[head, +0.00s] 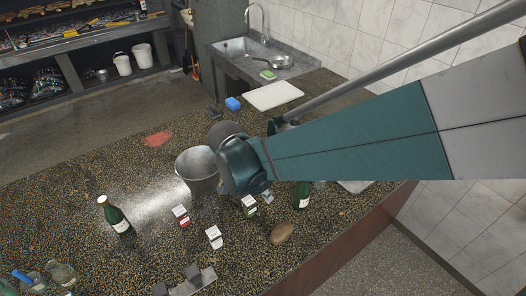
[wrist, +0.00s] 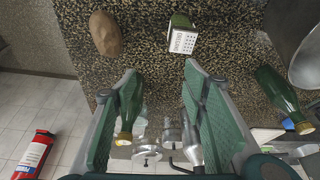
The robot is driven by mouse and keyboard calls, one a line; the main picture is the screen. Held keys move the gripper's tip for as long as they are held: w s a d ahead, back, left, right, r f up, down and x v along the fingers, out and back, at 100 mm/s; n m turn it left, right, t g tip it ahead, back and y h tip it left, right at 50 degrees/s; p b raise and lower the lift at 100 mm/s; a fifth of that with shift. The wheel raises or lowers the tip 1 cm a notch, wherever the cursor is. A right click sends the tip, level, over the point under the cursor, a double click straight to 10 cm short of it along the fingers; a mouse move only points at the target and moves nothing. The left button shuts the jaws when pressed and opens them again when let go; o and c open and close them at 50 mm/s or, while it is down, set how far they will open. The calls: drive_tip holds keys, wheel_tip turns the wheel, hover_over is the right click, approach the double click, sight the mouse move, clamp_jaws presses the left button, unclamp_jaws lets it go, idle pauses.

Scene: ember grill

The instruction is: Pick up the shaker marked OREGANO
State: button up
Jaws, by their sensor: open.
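In the wrist view a small shaker (wrist: 182,39) with a white face and green body stands at the upper middle. Its small print seems to read OREGANO. The green-and-white shaker (head: 249,206) in the head view, just below my wrist, looks like the same one. My gripper (wrist: 160,70) is open and empty, its two green-padded fingers spread. The shaker lies beyond the fingertips, slightly to the right finger's side, and is not between the pads.
A brown potato (head: 283,233) lies near the counter edge. A red-marked shaker (head: 181,216) and a white-faced one (head: 214,237) stand nearby. A metal bucket (head: 197,168) is close behind. Green bottles (head: 118,218) (wrist: 278,95) stand around; another bottle (wrist: 131,100) shows by the left finger.

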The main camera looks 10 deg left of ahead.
drive_tip(key=m+p, duration=0.1)
drive_tip(key=p, duration=0.1)
hover_over(247, 201)
drive_tip(key=s, duration=0.2)
drive_tip(key=f, duration=0.1)
drive_tip(key=shift+a+f+h, duration=0.4)
drive_tip(key=shift+a, duration=0.4)
drive_tip(key=shift+w, duration=0.1)
drive_tip(key=shift+x, duration=1.3)
drive_tip(key=shift+x, duration=2.6)
drive_tip(key=shift+c, duration=0.7)
